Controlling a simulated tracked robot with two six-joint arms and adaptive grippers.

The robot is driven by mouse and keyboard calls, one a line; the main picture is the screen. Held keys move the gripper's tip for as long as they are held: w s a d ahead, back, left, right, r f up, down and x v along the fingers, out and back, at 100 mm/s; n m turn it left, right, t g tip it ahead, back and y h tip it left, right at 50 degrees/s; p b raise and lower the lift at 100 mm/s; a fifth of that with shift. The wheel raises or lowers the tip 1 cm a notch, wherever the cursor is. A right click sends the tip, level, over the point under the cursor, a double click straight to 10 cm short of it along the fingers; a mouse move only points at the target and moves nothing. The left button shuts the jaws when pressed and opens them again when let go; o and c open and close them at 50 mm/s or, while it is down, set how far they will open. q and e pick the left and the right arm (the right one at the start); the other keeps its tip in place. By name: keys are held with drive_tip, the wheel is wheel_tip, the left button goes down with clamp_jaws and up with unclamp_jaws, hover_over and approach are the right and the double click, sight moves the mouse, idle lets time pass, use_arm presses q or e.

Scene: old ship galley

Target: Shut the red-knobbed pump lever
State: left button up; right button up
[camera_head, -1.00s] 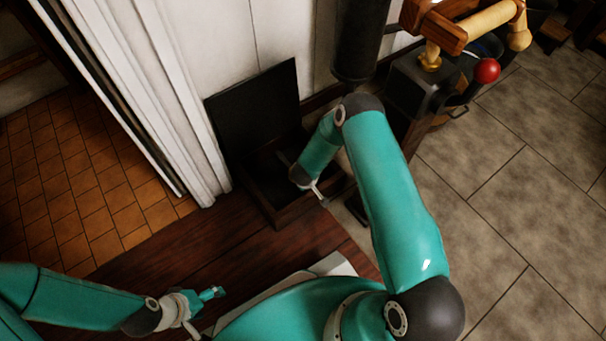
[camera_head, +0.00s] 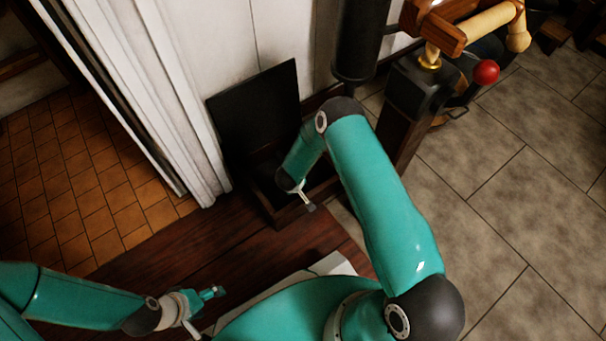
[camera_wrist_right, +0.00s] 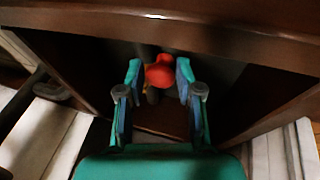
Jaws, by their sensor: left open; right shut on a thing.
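In the right wrist view, a red knob (camera_wrist_right: 160,72) sits between the two fingers of my right gripper (camera_wrist_right: 158,80), which is shut on it. The lever below the knob is mostly hidden. In the head view, my right wrist is over the dark open box (camera_head: 285,218) by the wall, and its fingers are hidden there. Another red ball knob (camera_head: 486,71) shows at the top right, beside a dark machine with a wooden handle. My left gripper (camera_head: 213,293) is open and empty at the lower left, far from both knobs.
The box's black lid (camera_head: 256,105) stands raised against the white wall. A black vertical pipe (camera_head: 360,40) and the dark machine (camera_head: 412,88) stand right of the box. Open tiled floor (camera_head: 520,200) lies at the right. A white door frame (camera_head: 150,100) stands at the left.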

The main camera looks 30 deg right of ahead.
drive_tip(key=shift+w+a, duration=0.35)
drive_tip(key=shift+a, duration=0.2)
drive_tip(key=shift+w+a, duration=0.3)
drive_tip(key=shift+a, duration=0.25)
drive_tip(key=shift+w+a+b, duration=0.2)
drive_tip(key=shift+w+a, duration=0.3)
drive_tip(key=shift+w, duration=0.2)
drive_tip(key=shift+w+a+b, duration=0.2)
drive_tip(key=shift+w+a, duration=0.3)
drive_tip(key=shift+w, duration=0.2)
